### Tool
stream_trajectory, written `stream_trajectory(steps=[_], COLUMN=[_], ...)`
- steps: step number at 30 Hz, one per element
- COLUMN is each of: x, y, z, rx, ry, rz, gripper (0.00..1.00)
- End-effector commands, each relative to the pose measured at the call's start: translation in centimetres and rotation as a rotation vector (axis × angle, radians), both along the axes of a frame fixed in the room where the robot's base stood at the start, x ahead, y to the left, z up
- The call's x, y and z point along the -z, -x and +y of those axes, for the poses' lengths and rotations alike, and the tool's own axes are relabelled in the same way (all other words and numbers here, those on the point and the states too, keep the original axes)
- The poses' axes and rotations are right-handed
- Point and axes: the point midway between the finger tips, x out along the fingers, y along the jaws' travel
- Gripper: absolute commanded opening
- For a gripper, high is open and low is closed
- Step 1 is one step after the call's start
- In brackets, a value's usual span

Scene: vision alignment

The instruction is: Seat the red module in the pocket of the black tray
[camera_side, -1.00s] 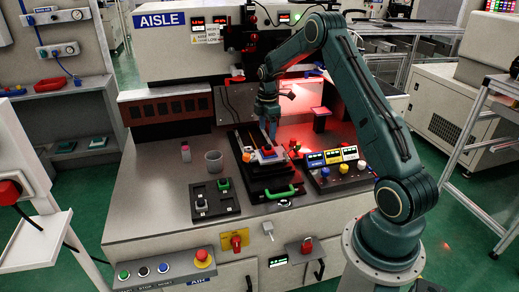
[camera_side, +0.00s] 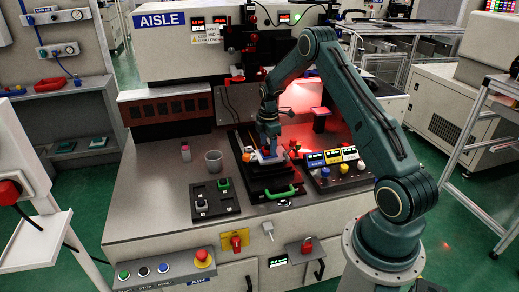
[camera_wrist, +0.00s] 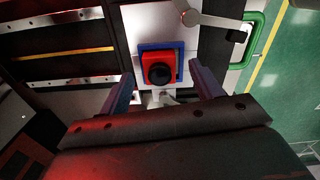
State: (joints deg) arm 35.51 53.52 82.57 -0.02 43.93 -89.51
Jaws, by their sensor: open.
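The red module (camera_wrist: 158,70), with a round black lens on top, sits on a blue square (camera_wrist: 177,48) on a pale metal plate. My gripper (camera_wrist: 161,69) is open above it, with one finger at each side of the module; I see no contact. In the side view my gripper (camera_side: 268,140) is low over the fixture and mostly hides the module. The black tray (camera_side: 233,211) lies to the left and nearer the front, with a green-topped piece (camera_side: 224,184) and a pale piece (camera_side: 201,203) in it.
A green handle (camera_side: 283,193) is at the fixture's front, and a swing clamp arm (camera_wrist: 205,20) lies close to the module. A button panel (camera_side: 340,175) is right of the fixture. The bench's left front is clear.

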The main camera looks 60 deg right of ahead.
Motion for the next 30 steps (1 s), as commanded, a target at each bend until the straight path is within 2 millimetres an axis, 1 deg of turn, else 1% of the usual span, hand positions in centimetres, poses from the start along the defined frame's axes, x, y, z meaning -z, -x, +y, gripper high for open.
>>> stream_trajectory(steps=[3,17,20,24,25,30], x=[0.47,0.44,0.43,0.43,0.43,0.42], y=[-0.01,-0.03,-0.02,-0.02,-0.02,-0.05], z=[0.02,0.02,0.01,0.01,0.01,0.00], rx=[0.000,0.000,0.000,0.000,0.000,-0.001], ry=[0.000,0.001,0.001,0.001,0.001,0.001], rz=[0.000,-0.001,-0.001,-0.001,-0.001,-0.002], gripper=[0.65,0.65,0.47,0.19,0.15,0.15])
